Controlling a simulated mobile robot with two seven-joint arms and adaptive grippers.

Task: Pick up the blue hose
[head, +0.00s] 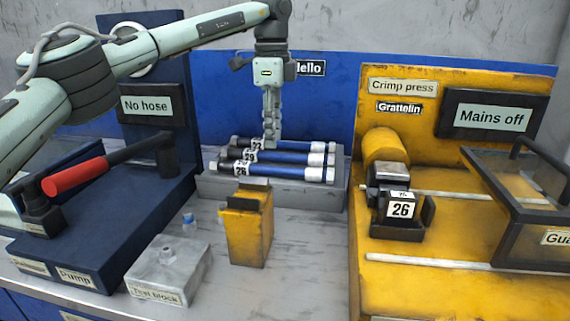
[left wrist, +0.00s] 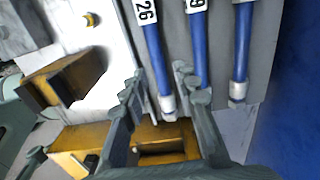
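Three blue hoses lie side by side on a grey rack (head: 215,188) in the head view, with silver end fittings and white number tags. The front hose (head: 285,172) is tagged 26; it also shows in the left wrist view (left wrist: 157,60). The middle hose (left wrist: 198,50) and the far hose (left wrist: 242,40) lie beside it. My left gripper (head: 270,138) points down over the hoses. In the left wrist view its fingers (left wrist: 157,76) are spread, with the end of hose 26 showing between them and no hose clamped. My right gripper is not in view.
A yellow block (head: 248,235) stands in front of the rack. A test block (head: 165,270) and pump (head: 75,255) with a red-handled lever (head: 75,177) are at left. The yellow crimp press (head: 450,230) with a guard (head: 520,200) is at right.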

